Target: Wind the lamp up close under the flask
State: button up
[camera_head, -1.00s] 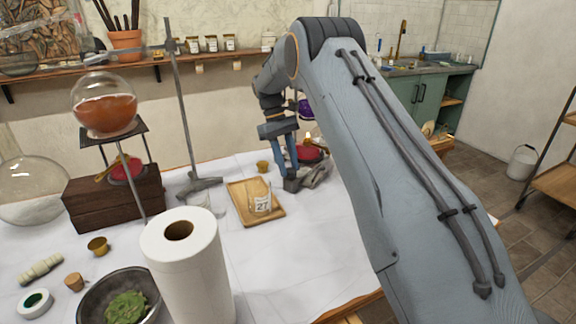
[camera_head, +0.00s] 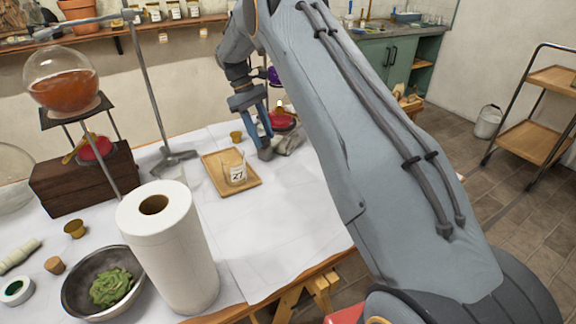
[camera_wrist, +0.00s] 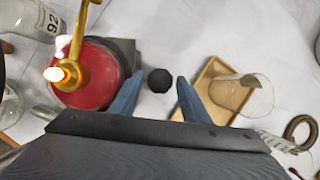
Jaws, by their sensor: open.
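A red lamp (camera_head: 284,121) with a brass arm stands behind my gripper in the head view. In the wrist view the lamp (camera_wrist: 88,80) is at upper left, with a glowing tip on its brass part and a grey block beside it. A round black knob (camera_wrist: 159,81) lies between my fingertips, apart from both in the picture. My gripper (camera_head: 258,138) is open and points down; its fingers also show in the wrist view (camera_wrist: 158,93). A purple flask (camera_head: 274,77) is partly hidden behind my arm. Another flask (camera_head: 62,82), with orange liquid, stands over a second red lamp (camera_head: 95,148).
A wooden tray (camera_head: 216,183) with a labelled beaker (camera_head: 235,174) lies left of my gripper. A paper roll (camera_head: 171,250) and a bowl (camera_head: 72,295) stand nearer.

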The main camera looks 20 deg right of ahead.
jog(key=n+p, duration=0.1)
jog(key=n, duration=0.1)
jog(key=n+t+p, duration=0.1)
jog(key=n+p, duration=0.1)
jog(key=n+t+h+p, duration=0.1)
jog(key=shift+s+a+r+n+p, duration=0.1)
jog(key=shift+a+r+n+p, duration=0.2)
jog(key=shift+a+r+n, duration=0.1)
jog(key=n+p, duration=0.2)
jog(key=n+t+p, duration=0.1)
jog(key=n+p, duration=0.1)
jog(key=n+t+p, duration=0.1)
jog(key=n+p, duration=0.1)
jog(key=shift+s+f+h, duration=0.15)
jog(key=shift+s+h, duration=0.15)
jog(key=shift+s, duration=0.05)
jog(key=b+v, duration=0.2)
jog(key=v, duration=0.5)
jog(key=s+d+f+m+y+b, duration=0.1)
jog(key=s+m+b, duration=0.3)
jog(key=s+m, duration=0.4)
jog(key=s+d+f+m+y+b, duration=0.1)
jog(key=s+m, duration=0.7)
jog(key=s, duration=1.4)
jog(key=d+y+b, duration=0.1)
jog(key=y+b, duration=0.1)
jog(key=b, duration=0.1)
jog(key=shift+d+f, duration=0.2)
